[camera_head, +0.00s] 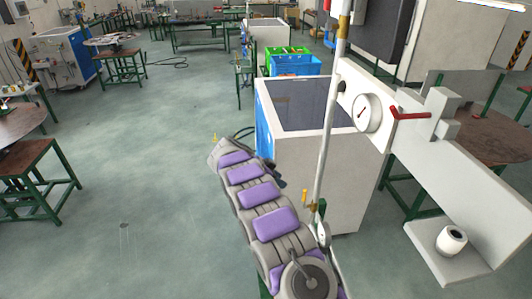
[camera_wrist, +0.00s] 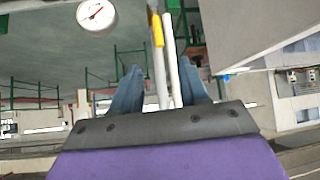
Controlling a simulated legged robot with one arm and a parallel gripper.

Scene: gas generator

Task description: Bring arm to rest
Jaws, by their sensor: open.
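My gripper (camera_wrist: 160,92) shows in the wrist view with its two blue-grey fingers apart. Nothing is seen held between them. A white pipe (camera_wrist: 174,62) and a yellow handle (camera_wrist: 157,30) show above and between the fingers; their distance from the fingertips is unclear. A round white gauge (camera_wrist: 96,14) is at the upper left of that view. In the head view, my purple and grey arm (camera_head: 275,223) stretches from the bottom centre up and left. I cannot make out the gripper fingers there.
In the head view, a gauge (camera_head: 368,113) and red lever (camera_head: 410,114) are on a white panel beside the upright pipe (camera_head: 325,150). A white cabinet (camera_head: 343,185) stands close behind my arm. Green and blue crates (camera_head: 290,64) are farther back. The floor at left is largely clear.

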